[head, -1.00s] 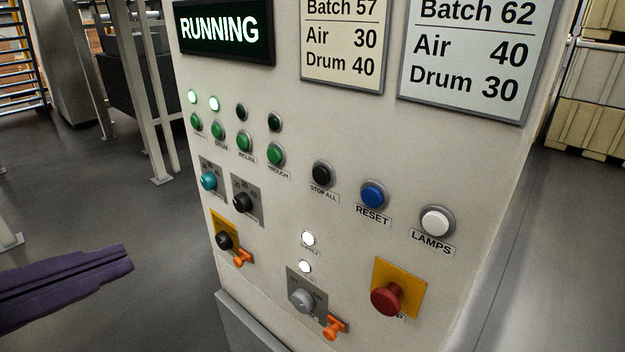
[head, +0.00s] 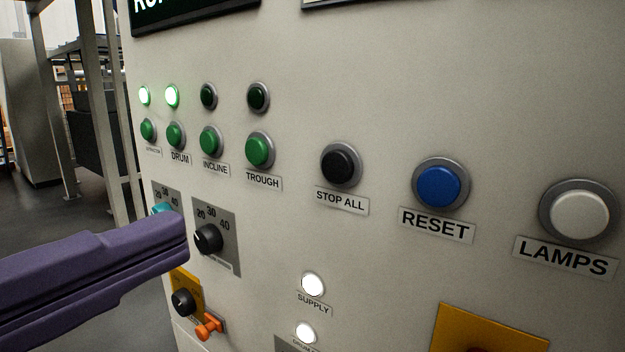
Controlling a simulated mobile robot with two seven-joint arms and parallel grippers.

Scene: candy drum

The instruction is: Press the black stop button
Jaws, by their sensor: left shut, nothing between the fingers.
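The black stop button (head: 341,165) sits in a grey ring on the pale panel, above a label reading STOP ALL. It stands out from the panel and nothing covers it. My left gripper (head: 184,232) comes in from the left, purple, with its fingers shut and empty. Its tip is to the left of and lower than the black button, well apart from it in the picture. It hides part of the teal knob (head: 162,209) and is beside the black dial knob (head: 208,239). My right gripper is not in view.
The blue RESET button (head: 437,186) and white LAMPS button (head: 579,214) are right of the black one. Several green buttons, including TROUGH (head: 260,150), are left of it. Below are a lit SUPPLY lamp (head: 313,284), an orange tab (head: 209,327) and a yellow plate (head: 486,330).

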